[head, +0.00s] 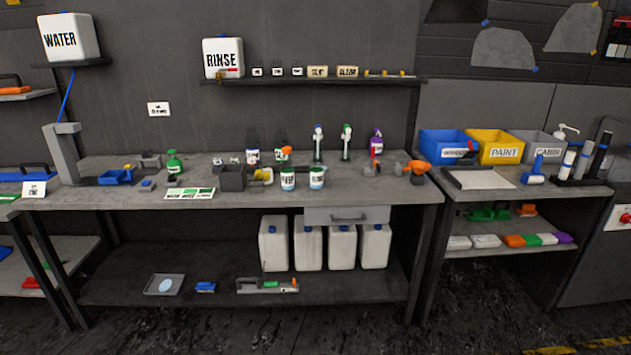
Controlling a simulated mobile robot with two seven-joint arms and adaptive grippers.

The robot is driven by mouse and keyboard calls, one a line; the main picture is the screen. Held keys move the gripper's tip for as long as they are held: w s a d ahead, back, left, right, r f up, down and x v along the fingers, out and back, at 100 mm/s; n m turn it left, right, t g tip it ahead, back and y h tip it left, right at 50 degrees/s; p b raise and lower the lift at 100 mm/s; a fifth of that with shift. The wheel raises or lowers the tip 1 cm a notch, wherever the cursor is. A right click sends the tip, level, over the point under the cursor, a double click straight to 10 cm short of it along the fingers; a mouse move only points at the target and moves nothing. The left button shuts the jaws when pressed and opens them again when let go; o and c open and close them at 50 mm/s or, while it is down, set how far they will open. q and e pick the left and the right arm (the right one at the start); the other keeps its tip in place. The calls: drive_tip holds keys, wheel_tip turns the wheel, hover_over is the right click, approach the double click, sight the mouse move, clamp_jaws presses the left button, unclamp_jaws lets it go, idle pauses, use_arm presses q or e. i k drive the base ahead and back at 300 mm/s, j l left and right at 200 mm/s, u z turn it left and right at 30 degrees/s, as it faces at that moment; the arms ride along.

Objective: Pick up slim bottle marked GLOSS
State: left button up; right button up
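Two slim, pale upright bottles stand at the back of the middle bench. One slim bottle (318,145) has a dark blue or grey mark near its top. The other slim bottle (346,145) has a green mark near its top. A purple-topped bottle (376,143) stands to their right. The lettering on all these bottles is too small to read, so I cannot tell which is marked GLOSS. Neither of my grippers is in view.
A shelf (300,81) runs above. Blue, yellow and grey bins (499,147) stand on the right bench.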

sight(317, 163)
drive_tip(key=i+j+z, duration=0.3)
drive_tip(key=i, duration=0.25)
drive_tip(key=i+j+z, duration=0.35)
drive_tip(key=i+j, duration=0.2)
